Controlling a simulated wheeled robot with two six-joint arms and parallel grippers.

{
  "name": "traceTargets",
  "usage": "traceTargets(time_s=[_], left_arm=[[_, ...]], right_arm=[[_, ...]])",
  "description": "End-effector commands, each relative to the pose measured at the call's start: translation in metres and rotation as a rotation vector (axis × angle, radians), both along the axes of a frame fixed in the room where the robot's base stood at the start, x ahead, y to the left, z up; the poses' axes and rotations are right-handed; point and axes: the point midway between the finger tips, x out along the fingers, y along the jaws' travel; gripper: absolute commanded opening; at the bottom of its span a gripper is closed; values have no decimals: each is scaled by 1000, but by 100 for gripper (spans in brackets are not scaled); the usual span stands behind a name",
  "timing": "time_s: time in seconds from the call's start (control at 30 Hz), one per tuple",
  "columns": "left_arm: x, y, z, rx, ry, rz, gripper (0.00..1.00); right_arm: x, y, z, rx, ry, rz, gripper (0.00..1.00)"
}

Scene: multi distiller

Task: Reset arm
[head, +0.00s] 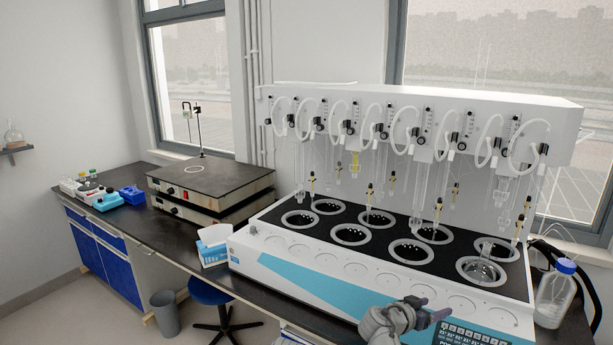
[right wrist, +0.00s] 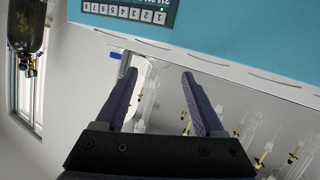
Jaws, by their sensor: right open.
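My right gripper (head: 424,311) is low in the head view, in front of the lower right part of the multi distiller (head: 330,268), by its dark keypad panel (head: 472,334). In the right wrist view its two dark fingers (right wrist: 160,73) stand apart with nothing between them. The keypad panel (right wrist: 130,10) and blue front also show at the top of that view. A round glass flask (head: 482,268) sits in the front right heating well. The other wells look empty. My left gripper is out of view.
A clear bottle with a blue cap (head: 554,294) stands right of the distiller. A tissue box (head: 213,247) and a hotplate (head: 211,181) are left of it on the dark bench. A blue stool (head: 210,291) and grey bin (head: 165,312) stand on the floor.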

Motion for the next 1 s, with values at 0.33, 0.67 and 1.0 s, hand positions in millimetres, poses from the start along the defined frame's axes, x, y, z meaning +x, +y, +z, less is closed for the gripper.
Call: traceTargets(time_s=[0.33,0.67,1.0], left_arm=[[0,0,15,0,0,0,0],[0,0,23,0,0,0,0],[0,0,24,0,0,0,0]], right_arm=[[-85,125,-90,267,673,279,71],[-180,244,-123,457,1188,795,71],[-195,260,-125,481,1251,889,71]])
